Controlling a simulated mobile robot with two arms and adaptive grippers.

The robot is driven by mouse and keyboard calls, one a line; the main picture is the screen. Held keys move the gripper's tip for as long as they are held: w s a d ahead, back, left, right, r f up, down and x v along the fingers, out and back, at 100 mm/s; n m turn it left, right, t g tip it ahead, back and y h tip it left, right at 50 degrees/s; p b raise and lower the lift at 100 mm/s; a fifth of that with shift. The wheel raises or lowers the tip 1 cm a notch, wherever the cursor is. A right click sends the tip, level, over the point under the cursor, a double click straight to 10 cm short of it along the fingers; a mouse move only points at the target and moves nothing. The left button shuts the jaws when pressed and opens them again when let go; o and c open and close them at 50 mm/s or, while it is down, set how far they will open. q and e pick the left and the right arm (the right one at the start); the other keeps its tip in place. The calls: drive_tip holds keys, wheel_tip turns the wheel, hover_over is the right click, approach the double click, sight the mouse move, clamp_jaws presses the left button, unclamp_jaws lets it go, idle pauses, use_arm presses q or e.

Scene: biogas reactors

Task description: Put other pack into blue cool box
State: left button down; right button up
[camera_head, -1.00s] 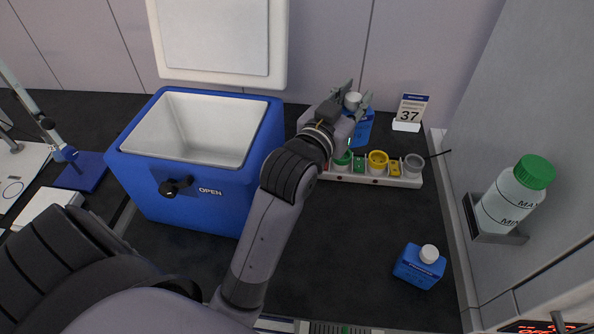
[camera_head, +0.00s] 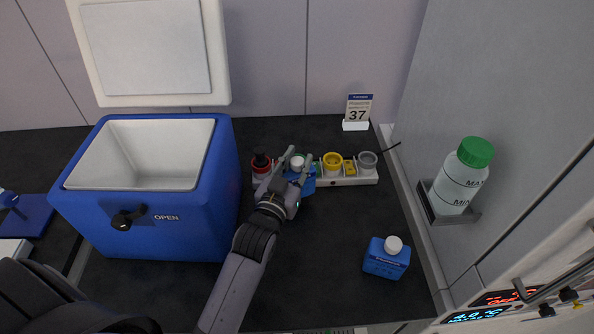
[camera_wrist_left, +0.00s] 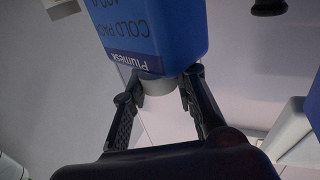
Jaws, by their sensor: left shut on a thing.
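My left gripper (camera_head: 297,165) is shut on the white cap of a blue cold pack (camera_head: 304,182), in front of or over the rack in the head view. In the left wrist view the fingers (camera_wrist_left: 163,85) grip the cap, and the pack (camera_wrist_left: 150,28) shows its "COLD PACK" label. The blue cool box (camera_head: 165,238) stands to the left with its lid up; the part of its white inside that shows is empty. Another blue pack (camera_head: 386,260) with a white cap stands on the bench at the right. My right gripper is not in view.
A white rack (camera_head: 361,180) with red, yellow and grey holders stands behind. A green-capped bottle (camera_head: 459,178) sits in a wall holder at the right. Dark bench between cool box and right-hand pack is mostly clear.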

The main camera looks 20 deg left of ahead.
sight(297, 173)
use_arm(q)
drive_tip(key=shift+f, duration=1.55)
drive_tip(key=shift+f, duration=0.1)
drive_tip(key=c, duration=1.3)
unclamp_jaws()
drive_tip(key=shift+f, duration=0.1)
